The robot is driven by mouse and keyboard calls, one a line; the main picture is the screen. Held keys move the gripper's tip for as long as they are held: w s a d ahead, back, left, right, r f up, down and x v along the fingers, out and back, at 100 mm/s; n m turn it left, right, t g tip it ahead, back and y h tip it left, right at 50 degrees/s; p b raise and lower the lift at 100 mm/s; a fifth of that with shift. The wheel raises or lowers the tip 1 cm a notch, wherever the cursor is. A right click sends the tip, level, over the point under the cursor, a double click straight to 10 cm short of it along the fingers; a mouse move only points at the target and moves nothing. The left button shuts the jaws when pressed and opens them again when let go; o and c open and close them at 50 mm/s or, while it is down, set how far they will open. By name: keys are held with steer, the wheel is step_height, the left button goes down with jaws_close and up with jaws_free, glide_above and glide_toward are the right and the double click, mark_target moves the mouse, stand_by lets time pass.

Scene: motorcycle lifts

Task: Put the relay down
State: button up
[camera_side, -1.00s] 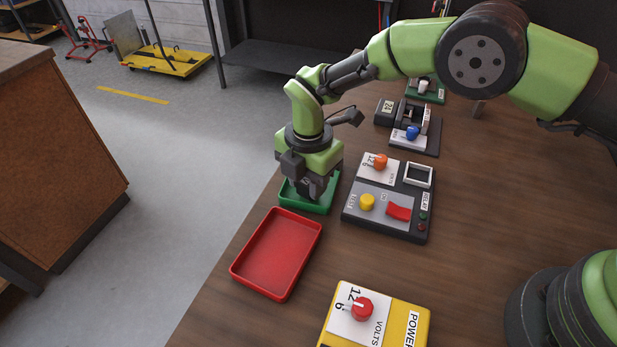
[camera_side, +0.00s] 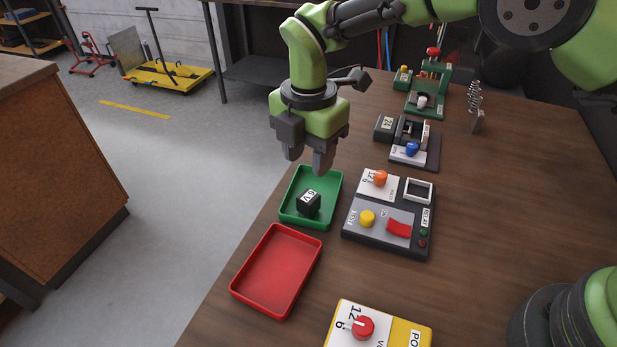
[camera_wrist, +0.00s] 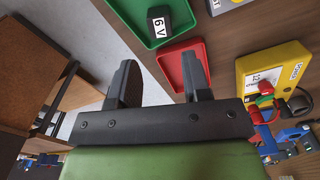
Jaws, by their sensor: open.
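The relay (camera_side: 308,204) is a small black block with a white "6 V" label. It lies in the green tray (camera_side: 289,213), and also shows in the wrist view (camera_wrist: 159,22) inside the tray. My gripper (camera_side: 306,165) is open and empty above the far part of the green tray, clear of the relay. In the wrist view its two fingers (camera_wrist: 160,80) stand wide apart with nothing between them.
An empty red tray (camera_side: 275,270) sits just in front of the green tray. The grey test box (camera_side: 385,240) with a square socket stands to the right. A yellow power box (camera_side: 400,325) is at the front. Other devices stand behind, including a blue-knobbed one (camera_side: 424,158).

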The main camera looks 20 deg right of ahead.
steer(key=shift+r, duration=1.3)
steer(key=shift+r, duration=0.1)
steer(key=s+d+r+m+t+y, duration=0.1)
steer(key=s+d+r+m, duration=0.2)
steer(key=d+r+m, duration=0.4)
steer(key=s+d+r+m+t+y, duration=0.1)
steer(key=s+d+r+m+t, duration=0.25)
steer(key=r, duration=0.55)
steer(key=s+d+m+t, duration=0.1)
steer(key=s+d+m, duration=0.3)
steer(key=s+m, duration=0.4)
steer(key=s+d+r+m+t, duration=0.1)
steer(key=s+d+m, duration=0.3)
steer(key=s+m, duration=0.4)
steer(key=shift+s+d+r+m+t, duration=0.15)
steer(key=shift+s+d+m+t, duration=0.15)
steer(key=shift+m, duration=0.35)
steer(key=shift+a, duration=0.1)
